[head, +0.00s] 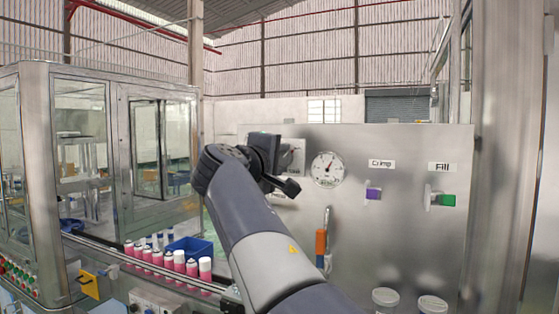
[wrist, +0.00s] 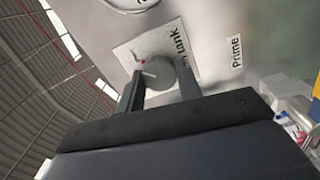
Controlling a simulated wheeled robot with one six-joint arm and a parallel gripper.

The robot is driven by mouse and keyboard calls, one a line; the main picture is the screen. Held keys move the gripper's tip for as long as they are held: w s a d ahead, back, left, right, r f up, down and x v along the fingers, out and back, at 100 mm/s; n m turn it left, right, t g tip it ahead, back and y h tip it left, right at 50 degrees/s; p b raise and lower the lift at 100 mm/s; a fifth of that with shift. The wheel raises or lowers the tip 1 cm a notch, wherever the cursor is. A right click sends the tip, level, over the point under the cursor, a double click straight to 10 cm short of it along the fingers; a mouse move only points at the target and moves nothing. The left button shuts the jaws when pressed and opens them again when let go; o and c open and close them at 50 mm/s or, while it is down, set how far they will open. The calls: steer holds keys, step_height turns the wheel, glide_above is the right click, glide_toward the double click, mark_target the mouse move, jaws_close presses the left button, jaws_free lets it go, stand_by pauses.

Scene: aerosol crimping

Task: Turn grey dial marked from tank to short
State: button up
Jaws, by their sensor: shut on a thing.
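The grey dial (wrist: 162,78) is round, with a white line on its left part, and sits on a pale square plate (wrist: 150,42) in the wrist view. The word "tank" is readable on the plate, right of the dial. No "short" mark is readable. A small red mark shows just above the dial. My gripper (wrist: 159,71) has one finger on each side of the dial and is shut on it. In the head view, my arm hides the dial; an edge of its plate (head: 298,152) shows right of my wrist.
A "Prime" label (wrist: 236,54) is right of the plate. The steel panel also carries a gauge (head: 328,169), a purple knob (head: 373,194) under "Crimp", a green knob (head: 447,200) under "Fill" and an orange-handled lever (head: 321,242). Pink cans (head: 158,259) line the conveyor at left.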

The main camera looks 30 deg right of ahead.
steer(key=o, duration=1)
steer(key=shift+c, duration=0.2)
steer(key=b+v, duration=0.3)
steer(key=v, duration=0.8)
steer(key=shift+d, duration=0.1)
steer(key=p+x, duration=0.3)
steer(key=x, duration=0.8)
